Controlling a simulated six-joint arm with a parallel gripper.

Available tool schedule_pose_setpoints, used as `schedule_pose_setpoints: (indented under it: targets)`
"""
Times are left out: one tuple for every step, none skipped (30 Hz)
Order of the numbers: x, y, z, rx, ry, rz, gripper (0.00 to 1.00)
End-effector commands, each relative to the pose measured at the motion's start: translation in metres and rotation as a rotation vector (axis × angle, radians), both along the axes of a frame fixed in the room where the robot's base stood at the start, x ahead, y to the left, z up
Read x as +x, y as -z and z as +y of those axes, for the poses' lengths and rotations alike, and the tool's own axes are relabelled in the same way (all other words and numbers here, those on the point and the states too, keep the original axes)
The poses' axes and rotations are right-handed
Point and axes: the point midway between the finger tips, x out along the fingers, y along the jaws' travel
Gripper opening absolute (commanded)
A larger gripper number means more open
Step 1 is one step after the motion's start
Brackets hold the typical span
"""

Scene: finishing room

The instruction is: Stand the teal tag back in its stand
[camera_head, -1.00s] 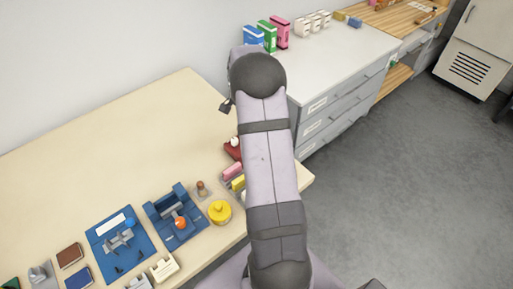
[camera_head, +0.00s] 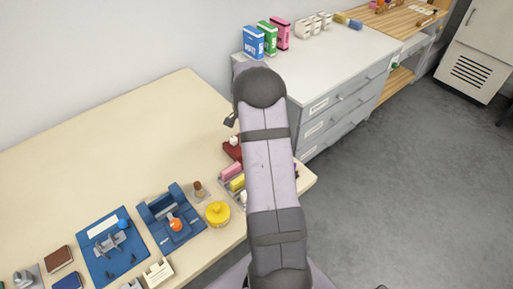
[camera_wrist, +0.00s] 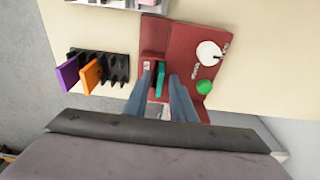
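The teal tag (camera_wrist: 160,78) shows in the wrist view at a dark red fixture (camera_wrist: 153,38), between my fingers. My gripper (camera_wrist: 160,77) is open, with a finger on each side of the tag and a narrow gap to each. I cannot tell how the tag's lower edge rests. A black slotted stand (camera_wrist: 118,68) is to the left, holding a purple tag (camera_wrist: 68,73) and an orange tag (camera_wrist: 91,76), with empty slots beside them. In the head view my arm hides the gripper and the teal tag; part of the red fixture (camera_head: 231,150) shows.
The red fixture has a white round part (camera_wrist: 208,52) and a green button (camera_wrist: 204,87) right of my fingers. Pink (camera_head: 230,171) and yellow (camera_head: 237,183) blocks, a yellow pot (camera_head: 217,213) and a blue fixture (camera_head: 172,222) stand along the table edge.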

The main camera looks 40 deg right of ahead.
Motion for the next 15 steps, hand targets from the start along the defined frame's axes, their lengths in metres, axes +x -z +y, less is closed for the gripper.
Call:
schedule_pose_setpoints:
  targets:
    - [0.0,-0.0002,-0.0002,0.0,0.0,0.0,0.23]
    - [0.0,-0.0003,-0.0002,0.0,0.0,0.0,0.23]
    - [0.0,-0.0003,-0.0001,0.0,0.0,0.0,0.23]
    - [0.0,-0.0003,-0.0001,0.0,0.0,0.0,0.21]
    - [0.0,-0.0003,-0.0001,0.0,0.0,0.0,0.14]
    - [0.0,-0.0004,0.0,0.0,0.0,0.0,0.04]
    - [0.0,-0.0004,0.0,0.0,0.0,0.0,0.0]
    - [0.0,-0.0004,0.0,0.0,0.0,0.0,0.0]
    - [0.0,-0.0004,0.0,0.0,0.0,0.0,0.0]
    - [0.0,-0.0004,0.0001,0.0,0.0,0.0,0.0]
    - [0.0,-0.0005,0.0,0.0,0.0,0.0,0.0]
    - [0.0,-0.0006,0.0,0.0,0.0,0.0,0.0]
    - [0.0,-0.0008,0.0,0.0,0.0,0.0,0.0]
    - [0.0001,-0.0012,0.0,0.0,0.0,0.0,0.0]
    - [0.0001,-0.0021,0.0,0.0,0.0,0.0,0.0]
